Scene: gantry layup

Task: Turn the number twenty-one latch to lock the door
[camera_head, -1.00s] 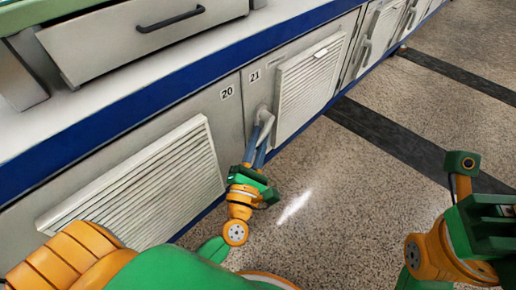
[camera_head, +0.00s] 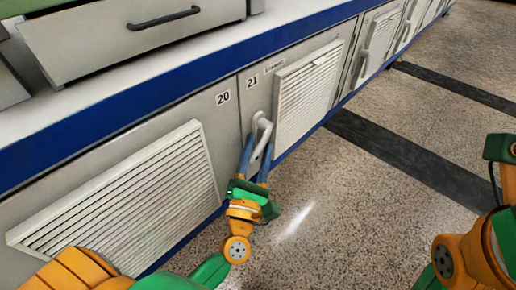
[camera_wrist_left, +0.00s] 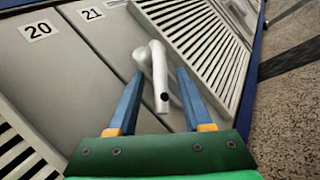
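The number twenty-one latch (camera_head: 262,125) is a pale grey bent handle on the door marked 21 (camera_head: 258,97), left of its louvred vent. In the left wrist view the latch (camera_wrist_left: 159,75) curves at the top and its free end hangs down, with a dark hole at the tip. My left gripper (camera_head: 256,152) is at the latch. In the left wrist view its two blue fingers (camera_wrist_left: 158,95) stand apart, one on each side of the handle, with visible gaps. My right arm shows at the right edge; its gripper fingers are not visible.
Door 20 (camera_head: 226,130) with its louvred vent (camera_head: 125,195) is on the left. A blue counter edge (camera_head: 190,85) runs above the doors, with a drawer and dark handle (camera_head: 165,17) over it. More latched doors continue at the right. The speckled floor (camera_head: 340,215) is clear.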

